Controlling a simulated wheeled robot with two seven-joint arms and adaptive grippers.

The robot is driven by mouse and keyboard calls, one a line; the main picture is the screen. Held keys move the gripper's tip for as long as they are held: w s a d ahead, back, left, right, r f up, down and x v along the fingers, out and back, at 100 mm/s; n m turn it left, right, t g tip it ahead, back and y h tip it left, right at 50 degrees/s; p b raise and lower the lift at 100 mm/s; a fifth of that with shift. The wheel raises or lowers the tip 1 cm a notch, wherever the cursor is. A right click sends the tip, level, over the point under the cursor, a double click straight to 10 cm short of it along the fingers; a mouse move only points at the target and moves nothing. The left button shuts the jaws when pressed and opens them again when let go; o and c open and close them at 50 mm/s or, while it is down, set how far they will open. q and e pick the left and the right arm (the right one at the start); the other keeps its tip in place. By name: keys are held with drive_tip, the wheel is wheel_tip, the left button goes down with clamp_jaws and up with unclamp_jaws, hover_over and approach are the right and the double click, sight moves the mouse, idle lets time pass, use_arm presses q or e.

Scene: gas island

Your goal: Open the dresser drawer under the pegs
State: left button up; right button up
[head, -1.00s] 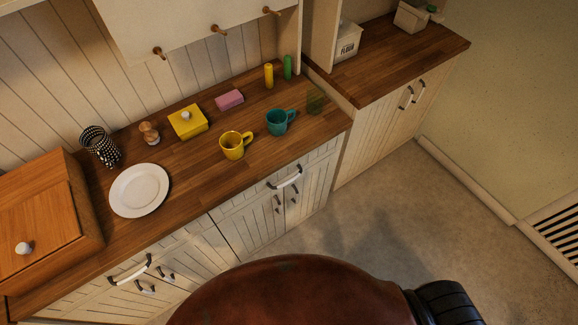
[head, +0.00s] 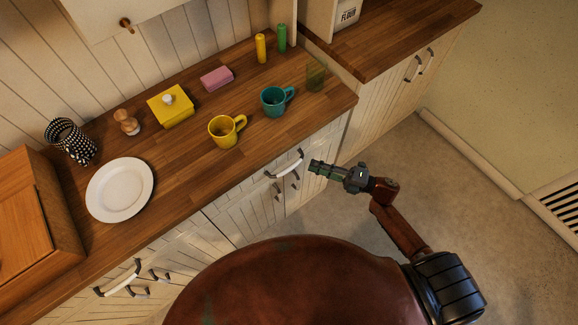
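The dresser drawer (head: 242,188) is a pale panelled front below the wooden counter, with a white handle (head: 286,166) on dark mounts; it looks closed. A wooden peg (head: 126,25) shows on the pale board at the top left. My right gripper (head: 315,168) is just right of the white handle and points left toward it, with a small gap visible between them. Its fingers look close together, and I cannot tell whether they are open or shut. My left gripper is out of view.
On the counter (head: 190,185) stand a teal mug (head: 273,102), a yellow mug (head: 223,132), a white plate (head: 119,190) and a yellow butter dish (head: 170,108). Another drawer handle (head: 119,279) is at lower left. Open floor (head: 440,190) lies to the right.

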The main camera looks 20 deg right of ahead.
sight(290, 166)
drive_tip(key=a+r+n+g, duration=0.1)
drive_tip(key=a, duration=0.2)
drive_tip(key=a+r+n+g+y, duration=0.1)
drive_tip(key=a+r, duration=0.1)
drive_tip(key=a, duration=0.1)
drive_tip(key=a+r+n+g+y, duration=0.1)
drive_tip(key=a+n, duration=0.1)
drive_tip(key=shift+a+r, duration=0.35)
drive_tip(key=shift+a, duration=0.05)
drive_tip(key=shift+w+a, duration=0.3)
drive_tip(key=shift+a, duration=0.15)
clamp_jaws()
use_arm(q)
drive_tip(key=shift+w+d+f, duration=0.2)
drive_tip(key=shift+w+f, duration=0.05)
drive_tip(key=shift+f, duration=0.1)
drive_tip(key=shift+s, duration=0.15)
